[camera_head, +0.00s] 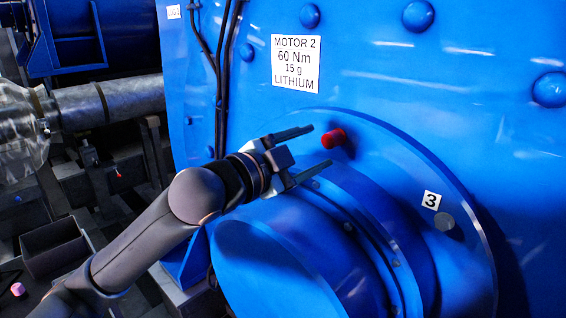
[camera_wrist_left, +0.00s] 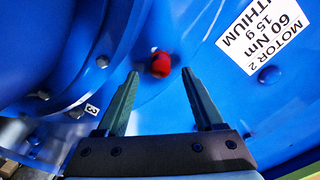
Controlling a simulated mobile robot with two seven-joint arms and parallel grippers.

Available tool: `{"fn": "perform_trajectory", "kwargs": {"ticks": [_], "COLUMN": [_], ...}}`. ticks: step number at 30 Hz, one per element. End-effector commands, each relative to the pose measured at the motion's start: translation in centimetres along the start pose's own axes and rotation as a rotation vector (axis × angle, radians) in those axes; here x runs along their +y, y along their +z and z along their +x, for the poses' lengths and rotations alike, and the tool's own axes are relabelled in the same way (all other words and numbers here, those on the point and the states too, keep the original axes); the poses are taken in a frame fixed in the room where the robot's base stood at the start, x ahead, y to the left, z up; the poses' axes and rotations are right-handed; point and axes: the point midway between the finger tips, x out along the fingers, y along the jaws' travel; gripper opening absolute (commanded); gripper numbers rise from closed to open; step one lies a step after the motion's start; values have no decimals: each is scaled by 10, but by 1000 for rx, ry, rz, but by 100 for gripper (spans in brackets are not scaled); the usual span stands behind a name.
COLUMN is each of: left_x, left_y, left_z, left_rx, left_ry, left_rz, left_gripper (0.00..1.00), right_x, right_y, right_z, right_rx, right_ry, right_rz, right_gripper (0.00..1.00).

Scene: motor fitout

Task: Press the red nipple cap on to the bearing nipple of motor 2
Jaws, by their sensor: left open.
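The red nipple cap (camera_head: 333,138) sits out from the blue bearing face of motor 2 (camera_head: 470,75), below the white label reading MOTOR 2, 60 Nm, 15 g, LITHIUM (camera_head: 295,63). The bearing nipple itself is hidden by the cap; I cannot tell how far the cap is seated. My left gripper (camera_head: 319,146) is open and empty, its fingers pointing at the cap. In the left wrist view the cap (camera_wrist_left: 160,64) lies between and just beyond the two fingertips (camera_wrist_left: 160,73), apart from both. My right gripper is not in view.
A round blue bearing housing (camera_head: 290,255) bulges out below the gripper. A tag marked 3 (camera_head: 431,200) and a grey round plug (camera_head: 445,221) are at right. Black cables (camera_head: 219,80) run down the motor. A dark open box (camera_head: 55,247) and a pink-topped piece (camera_head: 17,289) are lower left.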

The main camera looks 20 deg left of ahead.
Motion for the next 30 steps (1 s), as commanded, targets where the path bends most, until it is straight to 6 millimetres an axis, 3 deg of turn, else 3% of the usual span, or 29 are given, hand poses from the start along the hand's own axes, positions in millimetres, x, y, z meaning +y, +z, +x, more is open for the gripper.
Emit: {"fn": "perform_trajectory", "kwargs": {"ticks": [6, 12, 30], "left_x": [1, 1, 0], "left_y": [2, 2, 0], "left_z": [-48, -75, -84], "left_rx": [-2, -2, 0], "left_ry": [-2, 0, 1], "left_rz": [5, 1, 0], "left_gripper": [69, 69, 69], "right_x": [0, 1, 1], "right_y": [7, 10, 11], "right_z": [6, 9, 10], "right_rx": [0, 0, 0], "right_ry": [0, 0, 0], "right_rz": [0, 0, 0], "right_gripper": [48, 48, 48]}}
